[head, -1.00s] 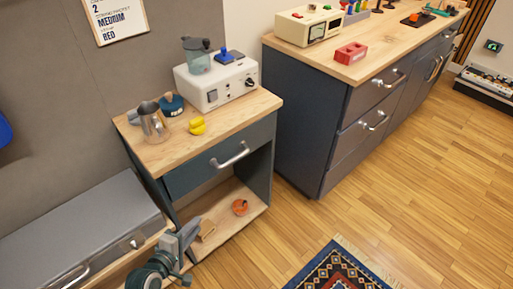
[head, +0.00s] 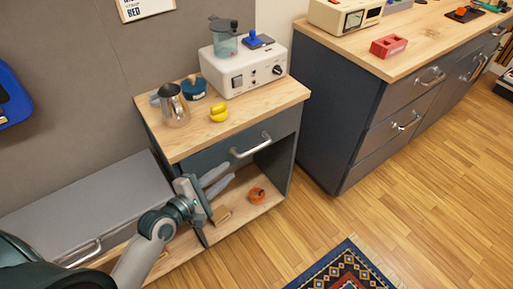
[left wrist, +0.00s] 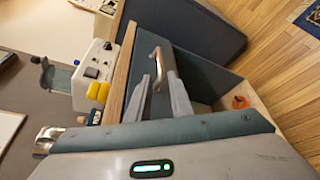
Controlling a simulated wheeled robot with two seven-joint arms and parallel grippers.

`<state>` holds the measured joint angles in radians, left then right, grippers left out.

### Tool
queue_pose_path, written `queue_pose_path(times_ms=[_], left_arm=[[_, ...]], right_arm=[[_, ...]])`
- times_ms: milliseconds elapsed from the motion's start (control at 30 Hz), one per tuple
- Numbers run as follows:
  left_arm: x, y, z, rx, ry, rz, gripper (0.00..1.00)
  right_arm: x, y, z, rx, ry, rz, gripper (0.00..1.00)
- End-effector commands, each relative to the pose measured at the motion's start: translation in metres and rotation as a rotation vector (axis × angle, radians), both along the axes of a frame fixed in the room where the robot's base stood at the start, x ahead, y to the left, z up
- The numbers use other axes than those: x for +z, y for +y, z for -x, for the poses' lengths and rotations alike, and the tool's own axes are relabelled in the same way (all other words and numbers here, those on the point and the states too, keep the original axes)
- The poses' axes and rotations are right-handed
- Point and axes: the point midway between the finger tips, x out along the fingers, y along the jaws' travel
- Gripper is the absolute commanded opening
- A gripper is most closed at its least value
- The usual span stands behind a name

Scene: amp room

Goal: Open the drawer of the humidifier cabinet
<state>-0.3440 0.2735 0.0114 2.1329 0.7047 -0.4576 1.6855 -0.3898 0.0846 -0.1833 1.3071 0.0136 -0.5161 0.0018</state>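The cabinet (head: 280,97) is small, with a wooden top, a dark blue-grey drawer front (head: 212,158) and an open shelf below. The drawer looks closed. Its silver bar handle (head: 250,147) shows clear of my gripper in the head view. My left gripper (head: 229,176) is open and empty, in front of the cabinet, left of and below the handle. In the left wrist view its two fingers (left wrist: 158,84) stand apart, with the handle (left wrist: 157,62) seen beyond and between their tips; I see no contact. My right gripper is not in view.
On the cabinet top stand a white device (head: 243,70), a metal pitcher (head: 174,106) and a yellow object (head: 218,112). An orange object (head: 257,195) lies on the shelf. A larger drawer cabinet (head: 335,115) stands right. Floor in front is clear up to a patterned rug (head: 350,270).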

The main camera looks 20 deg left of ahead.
Motion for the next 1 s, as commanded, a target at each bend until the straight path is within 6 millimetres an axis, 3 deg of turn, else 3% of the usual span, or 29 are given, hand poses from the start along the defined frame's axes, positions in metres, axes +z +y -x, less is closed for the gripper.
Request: queue_pose_path(times_ms=[267,800,1000], left_arm=[[-0.006,-0.011,-0.033,0.000,-0.002,0.001,0.20],[-0.027,-0.041,-0.121,0.000,-0.001,-0.002,0.20],[-0.033,-0.049,-0.144,0.000,0.000,0.000,0.20]], right_arm=[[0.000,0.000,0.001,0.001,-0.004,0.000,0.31],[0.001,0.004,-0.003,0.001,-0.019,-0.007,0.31],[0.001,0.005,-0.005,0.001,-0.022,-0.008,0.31]])
